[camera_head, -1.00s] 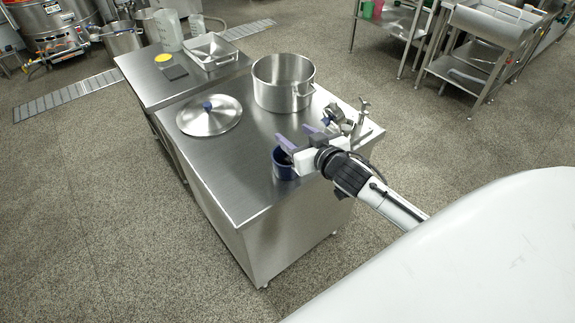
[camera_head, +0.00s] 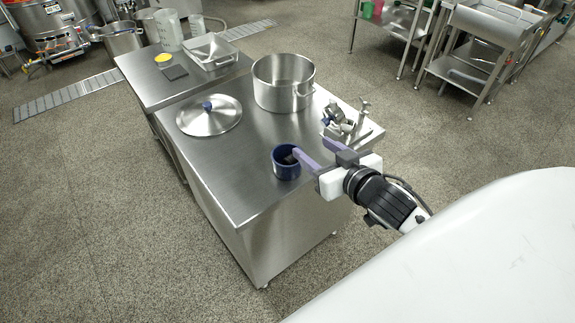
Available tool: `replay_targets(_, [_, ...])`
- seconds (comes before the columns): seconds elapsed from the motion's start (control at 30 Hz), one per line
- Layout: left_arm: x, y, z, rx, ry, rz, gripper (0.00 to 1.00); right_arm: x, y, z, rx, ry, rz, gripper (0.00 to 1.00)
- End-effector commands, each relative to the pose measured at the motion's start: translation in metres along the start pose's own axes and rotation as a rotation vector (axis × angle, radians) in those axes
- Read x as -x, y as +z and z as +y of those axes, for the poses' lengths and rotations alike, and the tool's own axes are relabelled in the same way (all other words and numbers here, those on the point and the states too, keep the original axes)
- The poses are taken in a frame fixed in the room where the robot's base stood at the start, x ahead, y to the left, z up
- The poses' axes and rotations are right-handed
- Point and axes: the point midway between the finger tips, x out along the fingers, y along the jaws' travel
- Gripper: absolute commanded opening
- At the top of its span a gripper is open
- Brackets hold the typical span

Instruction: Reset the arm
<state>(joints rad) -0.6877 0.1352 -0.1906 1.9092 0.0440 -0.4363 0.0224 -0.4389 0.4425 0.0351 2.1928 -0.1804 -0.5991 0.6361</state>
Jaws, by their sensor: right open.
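My right gripper (camera_head: 320,156) is open at the front right of the steel table (camera_head: 232,180), with nothing between its purple fingers. Its arm comes in from the right. The fingers show beside and partly in front of a dark blue cup (camera_head: 286,170); I cannot tell whether they touch it. The cup stands upright near the table's right front edge, with something dark inside. My left gripper is not in view.
A steel pot (camera_head: 283,85), a lid (camera_head: 209,116) with a blue knob and a metal clamp-like fitting (camera_head: 347,123) stand on the table. A lower table behind holds a steel tray (camera_head: 210,50) and jugs (camera_head: 168,30). Floor (camera_head: 90,190) is clear to the left.

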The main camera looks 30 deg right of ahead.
Motion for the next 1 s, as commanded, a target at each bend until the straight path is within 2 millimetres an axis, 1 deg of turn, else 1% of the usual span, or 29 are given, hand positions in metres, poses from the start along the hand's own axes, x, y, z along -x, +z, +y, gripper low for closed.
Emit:
replay_targets(0.27, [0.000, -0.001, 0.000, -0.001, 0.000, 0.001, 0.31, 0.000, 0.000, 0.000, 0.000, 0.000, 0.000, 0.53])
replay_targets(0.37, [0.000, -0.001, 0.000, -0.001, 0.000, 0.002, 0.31, 0.000, 0.009, -0.003, 0.002, -0.006, -0.016, 0.53])
replay_targets(0.47, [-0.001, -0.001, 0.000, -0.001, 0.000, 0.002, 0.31, 0.003, 0.043, -0.015, 0.015, -0.030, -0.077, 0.53])
replay_targets(0.5, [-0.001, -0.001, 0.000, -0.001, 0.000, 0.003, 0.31, 0.006, 0.064, -0.023, 0.022, -0.046, -0.114, 0.53])
replay_targets(0.57, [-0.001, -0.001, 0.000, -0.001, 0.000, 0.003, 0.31, 0.013, 0.100, -0.039, 0.037, -0.078, -0.174, 0.53])
replay_targets(0.6, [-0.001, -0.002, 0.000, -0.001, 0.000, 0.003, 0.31, 0.019, 0.125, -0.051, 0.048, -0.102, -0.216, 0.53])
replay_targets(0.67, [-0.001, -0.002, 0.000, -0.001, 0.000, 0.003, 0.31, 0.032, 0.160, -0.070, 0.062, -0.142, -0.274, 0.53])
replay_targets(0.7, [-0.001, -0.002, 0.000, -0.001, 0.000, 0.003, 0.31, 0.041, 0.182, -0.082, 0.072, -0.168, -0.310, 0.53])
replay_targets(0.8, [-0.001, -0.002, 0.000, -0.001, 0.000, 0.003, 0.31, 0.064, 0.227, -0.112, 0.088, -0.228, -0.381, 0.53])
replay_targets(0.9, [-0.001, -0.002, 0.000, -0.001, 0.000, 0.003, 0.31, 0.083, 0.255, -0.134, 0.099, -0.274, -0.425, 0.53])
replay_targets(1.0, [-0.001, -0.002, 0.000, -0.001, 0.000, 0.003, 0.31, 0.095, 0.271, -0.147, 0.107, -0.302, -0.449, 0.53])
